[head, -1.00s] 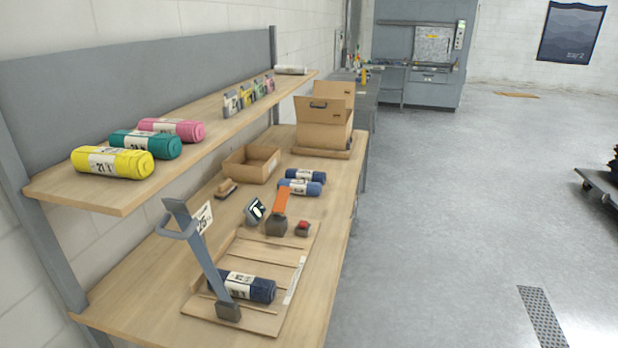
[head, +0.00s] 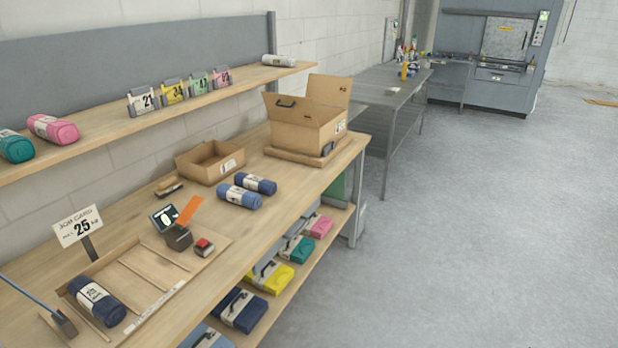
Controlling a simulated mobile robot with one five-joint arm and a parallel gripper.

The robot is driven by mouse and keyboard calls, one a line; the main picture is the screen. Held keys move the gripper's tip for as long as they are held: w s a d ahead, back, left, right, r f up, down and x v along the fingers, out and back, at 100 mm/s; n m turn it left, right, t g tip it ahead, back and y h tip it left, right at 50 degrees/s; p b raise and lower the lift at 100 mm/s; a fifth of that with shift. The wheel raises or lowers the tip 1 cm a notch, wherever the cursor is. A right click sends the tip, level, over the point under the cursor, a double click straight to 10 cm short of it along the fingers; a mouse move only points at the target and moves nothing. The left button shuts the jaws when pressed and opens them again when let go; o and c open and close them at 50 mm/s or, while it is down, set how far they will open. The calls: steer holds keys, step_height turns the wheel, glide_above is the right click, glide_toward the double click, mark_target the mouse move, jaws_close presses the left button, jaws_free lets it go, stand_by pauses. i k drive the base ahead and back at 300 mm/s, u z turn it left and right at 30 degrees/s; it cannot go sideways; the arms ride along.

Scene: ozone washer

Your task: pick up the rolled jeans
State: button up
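Rolled denim bundles with paper bands lie on the wooden workbench (head: 215,262). A dark navy roll (head: 97,301) lies on a wooden board at the near left, beside a metal lever. A lighter blue roll (head: 239,196) and a dark blue roll (head: 256,184) lie side by side mid-bench, in front of an open cardboard tray. I cannot tell from the pictures which roll is the jeans of the task. My gripper is not in view.
An open cardboard box (head: 303,132) stands at the bench's far end. The cardboard tray (head: 210,162), a brush and a small red-topped block (head: 204,247) are on the bench. Colored rolls lie on the upper shelf (head: 140,116). The floor (head: 470,240) at right is clear.

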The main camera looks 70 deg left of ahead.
mark_target(252, 183)
steer(key=u, duration=0.05)
steer(key=i, duration=1.25)
steer(key=u, duration=4.1)
steer(key=i, duration=1)
steer(key=z, duration=0.1)
